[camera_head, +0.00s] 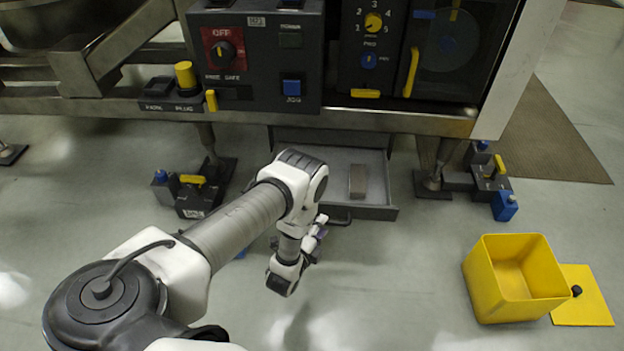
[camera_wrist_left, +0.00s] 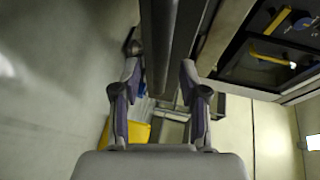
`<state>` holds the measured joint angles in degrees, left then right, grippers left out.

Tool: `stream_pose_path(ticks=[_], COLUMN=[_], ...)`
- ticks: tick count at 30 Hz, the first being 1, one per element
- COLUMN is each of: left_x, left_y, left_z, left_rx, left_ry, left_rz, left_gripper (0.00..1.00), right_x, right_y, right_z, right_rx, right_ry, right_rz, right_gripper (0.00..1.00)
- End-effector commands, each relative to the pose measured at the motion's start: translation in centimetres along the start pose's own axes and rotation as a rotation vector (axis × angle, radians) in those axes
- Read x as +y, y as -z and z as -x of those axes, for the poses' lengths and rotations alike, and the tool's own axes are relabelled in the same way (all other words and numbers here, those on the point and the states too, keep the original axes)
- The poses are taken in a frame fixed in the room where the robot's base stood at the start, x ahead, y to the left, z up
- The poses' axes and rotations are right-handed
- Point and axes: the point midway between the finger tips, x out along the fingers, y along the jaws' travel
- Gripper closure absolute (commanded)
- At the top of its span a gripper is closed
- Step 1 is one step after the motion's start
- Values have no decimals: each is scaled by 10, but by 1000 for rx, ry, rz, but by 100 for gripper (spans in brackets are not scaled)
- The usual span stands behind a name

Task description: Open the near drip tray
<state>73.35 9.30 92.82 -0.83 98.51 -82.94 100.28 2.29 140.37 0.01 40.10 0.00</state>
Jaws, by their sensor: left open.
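The near drip tray (camera_head: 383,212) is a grey drawer under the machine. It stands out from beneath the frame, so its inside shows. A brownish-grey block (camera_head: 358,181) lies in it. A dark handle (camera_head: 340,221) is on its front. My left gripper (camera_head: 319,232) is at the tray's front, by the left end of the handle, partly hidden by my own arm. In the left wrist view its two fingers (camera_wrist_left: 158,82) are open and apart. A long dark bar or edge (camera_wrist_left: 172,45), probably the tray front, runs between them. I cannot tell if they touch it. My right gripper is out of view.
The machine's control panel (camera_head: 265,90) and steel frame rail (camera_head: 420,124) overhang the tray. Machine feet (camera_head: 432,183) stand on both sides, with dark blocks (camera_head: 200,197) nearby. A yellow bin (camera_head: 497,305) stands at the right. The floor between tray and bin is clear.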

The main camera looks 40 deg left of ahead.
Motion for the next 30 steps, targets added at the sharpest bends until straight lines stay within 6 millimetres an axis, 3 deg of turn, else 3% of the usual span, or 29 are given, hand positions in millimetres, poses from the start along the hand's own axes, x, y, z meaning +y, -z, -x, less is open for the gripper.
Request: stream_pose_path(ticks=[6,12,30], left_x=[2,1,-2], left_y=[0,0,0], left_z=[58,88,89], left_rx=[-1,-1,0], left_ry=[-6,-2,5], left_rz=[0,0,1], left_gripper=[57,57,57], right_x=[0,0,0], right_y=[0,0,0], right_z=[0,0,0], right_rx=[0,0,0], right_ry=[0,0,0], right_rz=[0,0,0], right_gripper=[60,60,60])
